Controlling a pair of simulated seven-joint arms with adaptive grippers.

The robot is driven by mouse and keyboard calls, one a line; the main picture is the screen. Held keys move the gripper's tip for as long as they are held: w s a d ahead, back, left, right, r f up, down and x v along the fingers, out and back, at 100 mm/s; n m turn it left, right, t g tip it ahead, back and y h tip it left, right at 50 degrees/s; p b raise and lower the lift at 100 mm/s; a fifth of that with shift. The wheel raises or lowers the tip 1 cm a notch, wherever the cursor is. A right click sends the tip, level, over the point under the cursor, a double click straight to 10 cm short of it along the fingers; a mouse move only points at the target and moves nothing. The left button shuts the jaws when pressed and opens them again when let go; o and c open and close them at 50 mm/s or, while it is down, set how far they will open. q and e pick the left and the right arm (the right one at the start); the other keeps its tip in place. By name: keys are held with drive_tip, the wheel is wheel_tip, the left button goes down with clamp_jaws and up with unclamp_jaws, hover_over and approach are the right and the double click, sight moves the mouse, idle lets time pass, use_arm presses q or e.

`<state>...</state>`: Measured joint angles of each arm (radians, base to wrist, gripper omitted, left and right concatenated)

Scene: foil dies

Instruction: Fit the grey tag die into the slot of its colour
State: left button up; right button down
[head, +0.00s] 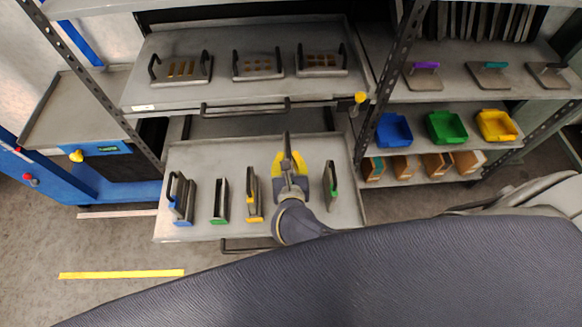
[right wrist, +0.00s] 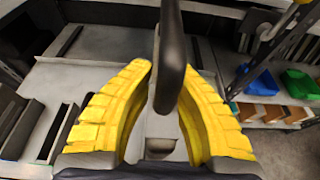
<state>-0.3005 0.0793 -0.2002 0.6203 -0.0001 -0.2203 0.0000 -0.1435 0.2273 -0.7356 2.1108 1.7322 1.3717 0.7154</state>
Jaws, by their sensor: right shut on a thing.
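My right gripper (head: 289,160), with yellow fingers, is shut on a dark handled piece over the pulled-out lower tray (head: 300,222). This appears to be the grey tag die (head: 287,143). In the right wrist view its dark handle (right wrist: 171,60) stands between the yellow fingers (right wrist: 165,100), with a grey part below. The fingers hide much of it. I cannot tell whether its lower end touches the tray or sits in a slot. No grey-marked slot can be made out. My left gripper is not in view.
Upright dark pieces with blue (head: 181,205), green (head: 219,200) and yellow (head: 253,197) marks stand left of my gripper. Another green-marked piece (head: 331,187) stands close on its right. An upper shelf (head: 230,98) with handled plates overhangs behind. Coloured bins stand at right.

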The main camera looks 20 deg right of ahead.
wheel_tip(320, 180, down, 18)
drive_tip(key=shift+r, duration=0.25)
idle(0.6)
drive_tip(key=shift+f, duration=0.15)
drive_tip(key=c, duration=1.5)
unclamp_jaws()
drive_tip(key=shift+f, duration=0.1)
drive_tip(key=shift+o, duration=0.2)
drive_tip(key=v, duration=1.2)
drive_tip(key=shift+r, duration=0.2)
